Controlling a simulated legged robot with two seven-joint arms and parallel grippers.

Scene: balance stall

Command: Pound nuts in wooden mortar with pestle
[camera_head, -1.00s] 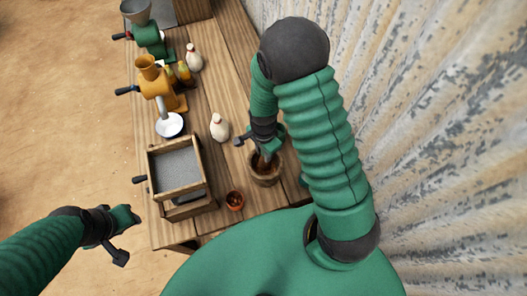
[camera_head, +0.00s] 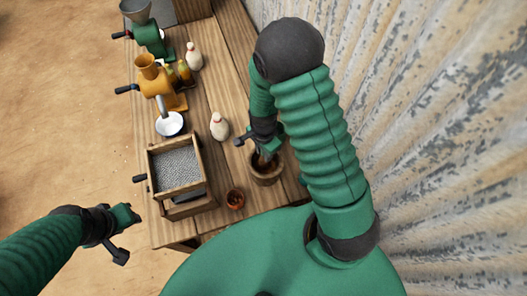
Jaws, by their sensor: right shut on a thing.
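The wooden mortar (camera_head: 266,178) stands on the table near its front right, below my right gripper. My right gripper (camera_head: 262,147) points down over the mortar and is shut on the pestle (camera_head: 264,158), whose lower end is inside the mortar. The nuts inside the mortar are too small and shaded to make out. My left gripper (camera_head: 127,232) is off the table's left front edge, away from the mortar. Its fingers look apart with nothing between them.
The wooden table (camera_head: 215,80) also holds a sieve box (camera_head: 177,165), a small brown bowl (camera_head: 235,199), a white bowl (camera_head: 170,124), two pale bottles (camera_head: 219,126) (camera_head: 194,57), an orange grinder (camera_head: 156,85) and a green grinder (camera_head: 149,38). A corrugated wall (camera_head: 430,130) stands to the right.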

